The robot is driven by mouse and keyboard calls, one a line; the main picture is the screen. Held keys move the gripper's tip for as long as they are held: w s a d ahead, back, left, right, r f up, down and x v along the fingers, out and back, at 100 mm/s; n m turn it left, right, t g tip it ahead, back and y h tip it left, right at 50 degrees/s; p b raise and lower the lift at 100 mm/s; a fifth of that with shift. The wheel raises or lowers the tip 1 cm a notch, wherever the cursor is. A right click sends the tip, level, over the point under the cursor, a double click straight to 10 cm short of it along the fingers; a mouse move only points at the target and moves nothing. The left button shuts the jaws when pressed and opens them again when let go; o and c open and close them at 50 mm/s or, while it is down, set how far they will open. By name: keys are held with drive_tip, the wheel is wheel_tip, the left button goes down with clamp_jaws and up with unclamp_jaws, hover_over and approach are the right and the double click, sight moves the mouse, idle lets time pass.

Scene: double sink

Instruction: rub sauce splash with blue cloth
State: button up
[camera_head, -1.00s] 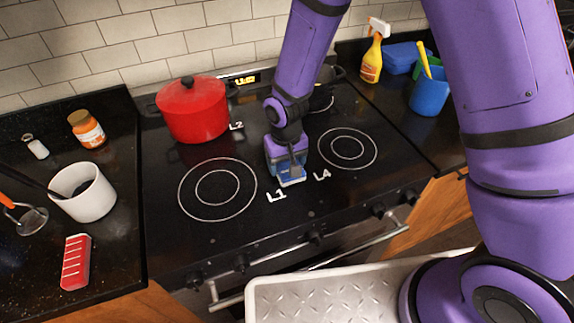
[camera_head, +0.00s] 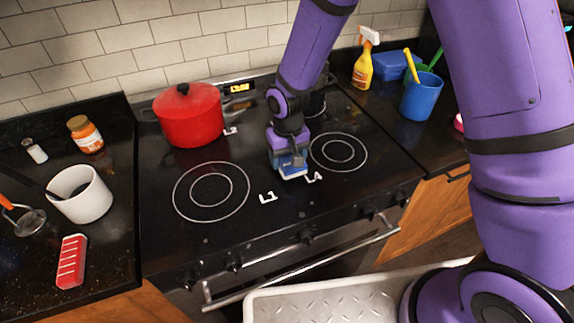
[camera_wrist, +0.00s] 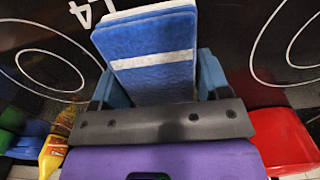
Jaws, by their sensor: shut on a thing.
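My gripper (camera_head: 291,160) is low over the black stovetop, just left of the L4 label. It is shut on the blue cloth (camera_head: 292,173), a thick, block-like piece whose lower edge is at or very near the glass. In the wrist view the cloth (camera_wrist: 150,85) shows blue with a white stripe and a pale edge, between my gripper's two blue fingers (camera_wrist: 158,78). I see no clear sauce splash in either view; it may be hidden under the cloth or my gripper.
A red pot (camera_head: 190,117) stands on the back left burner. The left counter holds a white mug (camera_head: 84,198), a jar (camera_head: 85,134) and a red block (camera_head: 71,262). A spray bottle (camera_head: 364,62) and blue cup (camera_head: 421,97) stand right. The front left burner (camera_head: 211,191) is clear.

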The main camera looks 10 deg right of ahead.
drive_tip(key=shift+w+r, duration=0.15)
drive_tip(key=shift+r, duration=2.35)
